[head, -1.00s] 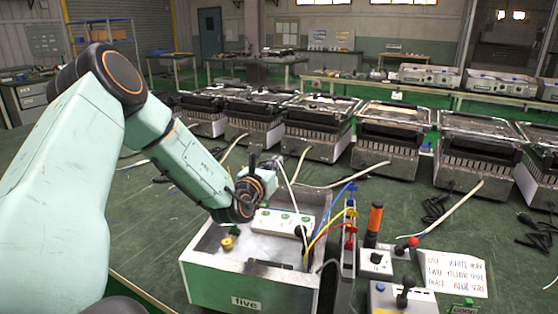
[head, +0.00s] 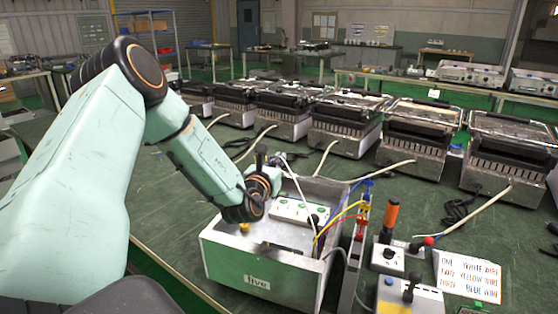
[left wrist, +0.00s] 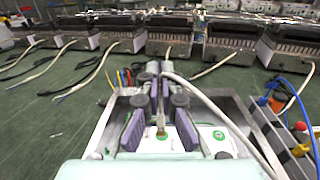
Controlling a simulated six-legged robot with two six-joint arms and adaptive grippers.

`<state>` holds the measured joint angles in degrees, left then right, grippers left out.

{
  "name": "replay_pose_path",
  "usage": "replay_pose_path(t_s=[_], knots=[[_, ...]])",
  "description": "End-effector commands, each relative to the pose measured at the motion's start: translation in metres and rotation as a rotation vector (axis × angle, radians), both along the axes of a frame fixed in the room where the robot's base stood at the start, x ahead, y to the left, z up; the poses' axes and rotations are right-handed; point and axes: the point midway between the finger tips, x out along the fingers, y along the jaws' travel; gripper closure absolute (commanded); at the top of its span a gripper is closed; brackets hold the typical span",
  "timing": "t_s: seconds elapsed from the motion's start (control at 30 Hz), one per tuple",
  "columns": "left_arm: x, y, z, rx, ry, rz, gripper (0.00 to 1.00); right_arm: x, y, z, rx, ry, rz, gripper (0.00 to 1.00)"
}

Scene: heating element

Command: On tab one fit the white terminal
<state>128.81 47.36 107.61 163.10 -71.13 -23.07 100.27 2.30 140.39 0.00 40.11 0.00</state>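My left gripper (head: 262,160) is above the open green-sided metal box (head: 232,262), over its back part. In the left wrist view its fingers (left wrist: 160,75) are close together around the end of the white wire (left wrist: 205,100). The white terminal itself is mostly hidden between the fingertips. The wire curves away to the right; it also shows in the head view (head: 296,180). A white block with green-marked tabs (head: 290,211) lies inside the box; in the left wrist view it is below the fingers (left wrist: 213,138). I cannot tell which tab is one. My right gripper is not in view.
Blue, yellow and red wires (head: 342,213) rise at the box's right side. Right of it stand an orange-topped post (head: 391,218), lever controls (head: 408,292) and a handwritten wire card (head: 468,275). A row of grills (head: 345,122) lines the table behind.

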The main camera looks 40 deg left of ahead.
Motion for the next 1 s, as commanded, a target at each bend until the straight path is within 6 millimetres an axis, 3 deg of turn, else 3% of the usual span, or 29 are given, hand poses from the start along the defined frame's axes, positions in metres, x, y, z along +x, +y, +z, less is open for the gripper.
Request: replay_pose_path(t_s=[0.27, 1.0], knots=[[0.0, 0.001, -0.002, 0.001, 0.0, -0.006, 1.0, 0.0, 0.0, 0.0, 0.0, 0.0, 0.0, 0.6], [0.0, 0.0, -0.057, 0.001, 0.0, -0.004, 1.0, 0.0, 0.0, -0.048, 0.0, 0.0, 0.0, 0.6]])
